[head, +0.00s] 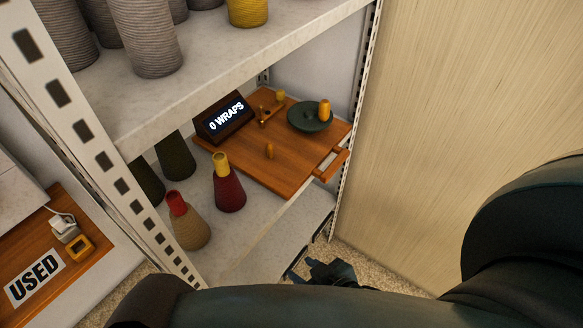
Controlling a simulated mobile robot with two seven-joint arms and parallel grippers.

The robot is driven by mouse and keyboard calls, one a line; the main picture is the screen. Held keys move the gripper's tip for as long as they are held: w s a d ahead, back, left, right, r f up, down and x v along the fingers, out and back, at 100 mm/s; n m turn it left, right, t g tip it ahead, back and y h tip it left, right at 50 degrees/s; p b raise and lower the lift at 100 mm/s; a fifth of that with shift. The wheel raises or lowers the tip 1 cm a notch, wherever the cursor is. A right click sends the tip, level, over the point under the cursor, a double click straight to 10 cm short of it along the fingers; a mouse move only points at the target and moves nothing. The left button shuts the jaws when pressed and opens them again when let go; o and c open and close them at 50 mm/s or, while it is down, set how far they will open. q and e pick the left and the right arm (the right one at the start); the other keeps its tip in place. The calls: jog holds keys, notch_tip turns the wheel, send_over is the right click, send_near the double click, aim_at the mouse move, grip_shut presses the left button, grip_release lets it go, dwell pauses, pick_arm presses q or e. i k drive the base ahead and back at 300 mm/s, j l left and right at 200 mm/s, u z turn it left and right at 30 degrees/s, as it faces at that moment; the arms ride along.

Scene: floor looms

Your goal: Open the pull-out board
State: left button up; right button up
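The pull-out board (262,175) is an orange-brown wooden board lying on the middle shelf. A wooden bar handle (334,165) is on its right front edge. The board carries a dark green round disc (300,119) with a yellow-orange peg, several small pegs, and a dark display block (224,117) reading "0 WRAPS". My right gripper (330,270) is dark, low and in front of the shelf, apart from the handle. My arm hides part of it, and its finger gap is unclear. My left gripper is not in view.
Cone spools, one dark red (229,186) and one tan (187,222), stand left of the board, with dark green ones behind. A perforated white post (105,160) rises at left. A pale wood panel (430,120) stands close on the right.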

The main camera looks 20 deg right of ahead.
aim_at(281, 158)
jog(key=k+l+z, duration=0.15)
jog(key=l, duration=0.8)
jog(key=i+l, duration=0.25)
jog(key=l, duration=0.25)
